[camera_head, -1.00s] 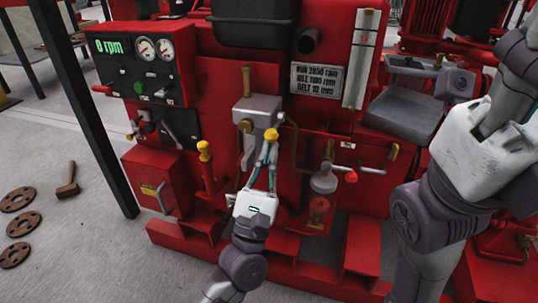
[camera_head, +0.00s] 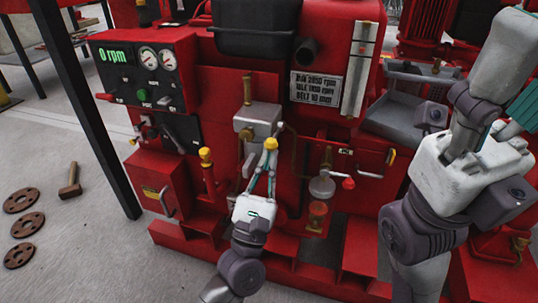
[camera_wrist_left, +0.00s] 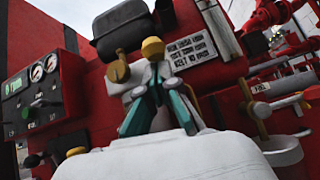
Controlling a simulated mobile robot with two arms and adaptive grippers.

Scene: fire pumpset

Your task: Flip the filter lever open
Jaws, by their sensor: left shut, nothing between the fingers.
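My left gripper (camera_head: 270,150) reaches up in front of the red pump set, its fingers shut and empty. A lever's yellow knob (camera_head: 271,143) lies right at its fingertips. In the left wrist view the knob (camera_wrist_left: 152,48) shows just beyond the shut fingertips (camera_wrist_left: 157,80); I cannot tell whether they touch. The knob is in front of a grey metal block (camera_head: 258,117) with a brown upright handle (camera_head: 247,88). The fingers hide part of the lever. My right arm is at the right; its fingers cannot be made out clearly.
A lever with a red ball (camera_head: 348,184) and a round bowl (camera_head: 321,187) are right of the left gripper. A yellow-topped handle (camera_head: 206,156) stands to its left. The gauge panel (camera_head: 146,72) reads 0 rpm. A hammer (camera_head: 70,182) and rusty flanges (camera_head: 27,225) lie on the floor.

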